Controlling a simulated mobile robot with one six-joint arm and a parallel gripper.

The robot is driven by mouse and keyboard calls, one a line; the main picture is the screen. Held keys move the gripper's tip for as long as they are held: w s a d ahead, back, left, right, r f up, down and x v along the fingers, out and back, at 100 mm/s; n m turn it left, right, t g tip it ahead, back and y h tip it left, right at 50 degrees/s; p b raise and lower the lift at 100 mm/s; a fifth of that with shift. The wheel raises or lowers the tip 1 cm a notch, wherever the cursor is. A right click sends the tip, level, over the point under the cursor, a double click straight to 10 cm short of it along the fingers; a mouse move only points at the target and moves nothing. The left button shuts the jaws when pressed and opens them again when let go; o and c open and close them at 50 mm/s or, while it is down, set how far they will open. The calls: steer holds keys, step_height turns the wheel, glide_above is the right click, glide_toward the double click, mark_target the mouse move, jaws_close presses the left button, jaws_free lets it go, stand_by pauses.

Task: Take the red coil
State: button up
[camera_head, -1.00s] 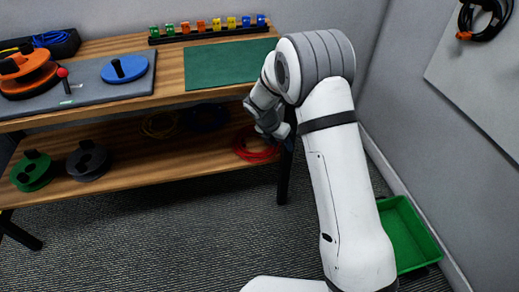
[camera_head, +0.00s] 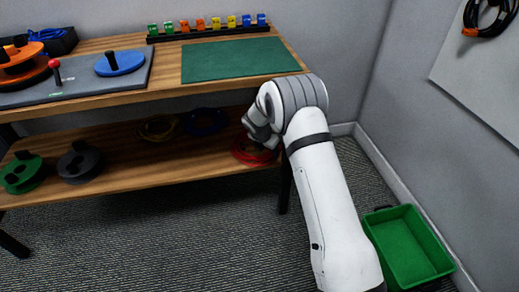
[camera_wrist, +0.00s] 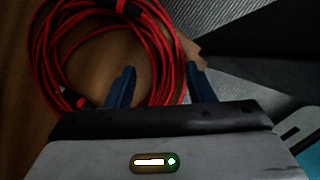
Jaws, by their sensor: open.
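The red coil (camera_head: 248,152) lies on the lower wooden shelf, near its right end. My gripper (camera_head: 262,136) is over the coil's right side, partly hiding it. In the wrist view the red coil (camera_wrist: 105,50) fills the upper left, with dark ties around its strands. My gripper (camera_wrist: 160,88) is open there, its two blue fingers apart. Strands of the coil show between the fingers and beside the left one. I cannot tell whether the fingers touch it.
A yellow coil (camera_head: 158,129) and a blue coil (camera_head: 204,122) lie further left on the shelf. Green (camera_head: 22,173) and dark grey (camera_head: 83,160) spools sit at its left. The upper tabletop with a green mat (camera_head: 235,60) overhangs. A green bin (camera_head: 405,245) stands on the floor right.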

steer(key=shift+x, duration=1)
jaws_close()
